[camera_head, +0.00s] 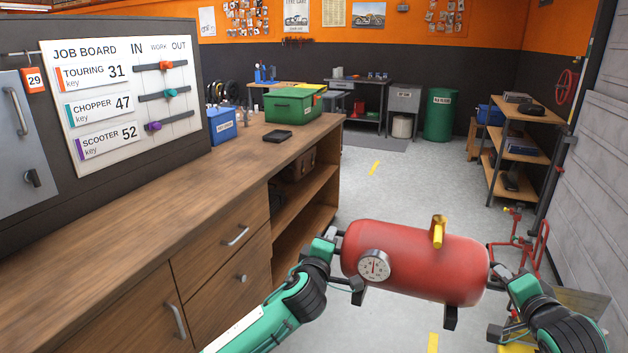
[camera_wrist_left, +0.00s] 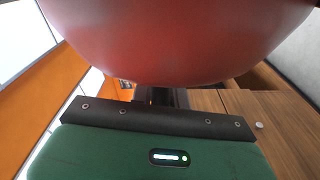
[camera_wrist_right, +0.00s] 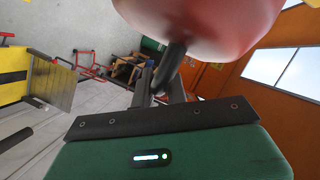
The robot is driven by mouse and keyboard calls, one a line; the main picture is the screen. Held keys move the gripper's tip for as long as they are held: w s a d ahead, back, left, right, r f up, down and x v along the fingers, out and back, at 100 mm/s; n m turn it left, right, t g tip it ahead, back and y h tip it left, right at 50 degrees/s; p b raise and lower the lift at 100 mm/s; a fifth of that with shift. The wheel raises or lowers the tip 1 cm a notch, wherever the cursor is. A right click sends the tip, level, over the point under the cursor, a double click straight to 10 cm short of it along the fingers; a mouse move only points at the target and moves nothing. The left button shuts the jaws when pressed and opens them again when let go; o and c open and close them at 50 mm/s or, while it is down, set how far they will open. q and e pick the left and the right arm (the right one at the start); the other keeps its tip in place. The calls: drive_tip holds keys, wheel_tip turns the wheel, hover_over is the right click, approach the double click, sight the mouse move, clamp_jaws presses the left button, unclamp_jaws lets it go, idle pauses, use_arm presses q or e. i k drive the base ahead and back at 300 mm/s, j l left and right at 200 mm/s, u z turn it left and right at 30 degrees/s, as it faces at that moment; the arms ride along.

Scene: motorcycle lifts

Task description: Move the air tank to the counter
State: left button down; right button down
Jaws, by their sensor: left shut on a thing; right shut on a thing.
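The red air tank (camera_head: 418,262) is held level between my two grippers, in front of me and to the right of the counter. It has a round gauge on its left side and a yellow valve on top. My left gripper (camera_head: 345,258) is shut on it at its left end. My right gripper (camera_head: 500,288) is shut on it at its right end. The tank also fills the top of the left wrist view (camera_wrist_left: 185,40) and shows in the right wrist view (camera_wrist_right: 215,25). The wooden counter (camera_head: 130,215) runs along the left, its near top bare.
A blue box (camera_head: 222,128), a green toolbox (camera_head: 293,106) and a dark flat item (camera_head: 278,136) stand on the counter's far part. A shelf rack (camera_head: 515,150) and a red frame (camera_head: 530,245) stand at the right. The floor ahead is open.

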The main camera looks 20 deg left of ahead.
sight(171, 204)
drive_tip(key=i+j+z, duration=0.1)
drive_tip(key=i+z, duration=0.25)
drive_tip(key=i, duration=0.4)
drive_tip(key=i+z, duration=0.25)
drive_tip(key=i, duration=0.15)
drive_tip(key=i+z, duration=0.25)
drive_tip(key=i, duration=0.2)
drive_tip(key=i+u, duration=0.35)
drive_tip(key=u, duration=3.3)
drive_tip(key=j, duration=0.1)
